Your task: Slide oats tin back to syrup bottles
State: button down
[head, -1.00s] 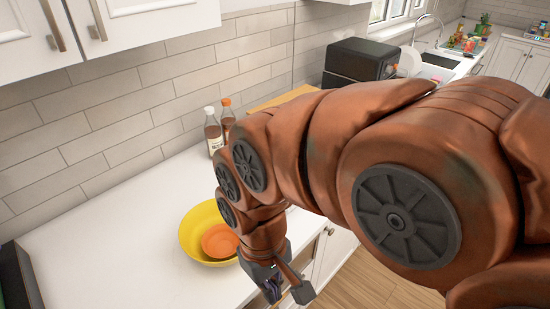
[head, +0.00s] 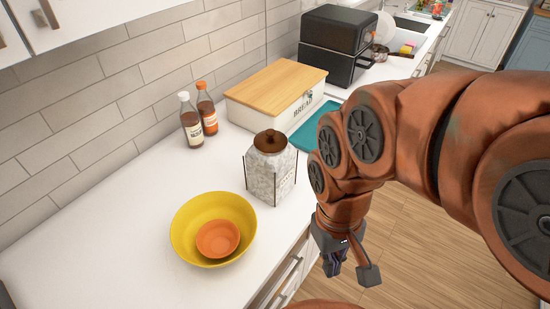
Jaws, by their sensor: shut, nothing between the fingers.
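The oats tin (head: 268,172) is a squarish, pale canister with dark edges and a round brown lid, with some lettering on its right face. It stands upright near the counter's front edge. The two syrup bottles, one with a white cap (head: 191,124) and one with an orange cap (head: 207,112), stand upright side by side near the wall, left of and behind the tin, with bare counter between. My gripper (head: 335,266) is shut and empty, pointing down to the right of the tin, in front of the counter edge and apart from the tin.
A yellow bowl (head: 184,235) with a smaller orange bowl (head: 217,239) in it stands left of the tin, close to it. A bread box (head: 262,112) with a wooden lid stands behind the tin, beside a teal board (head: 306,136). A black appliance (head: 335,45) stands farther back.

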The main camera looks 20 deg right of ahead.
aim_at(270, 177)
jog(key=z, duration=0.85)
jog(key=k, duration=0.95)
jog(key=u, duration=1.1)
jog(key=i, duration=0.45)
jog(key=z, duration=0.05)
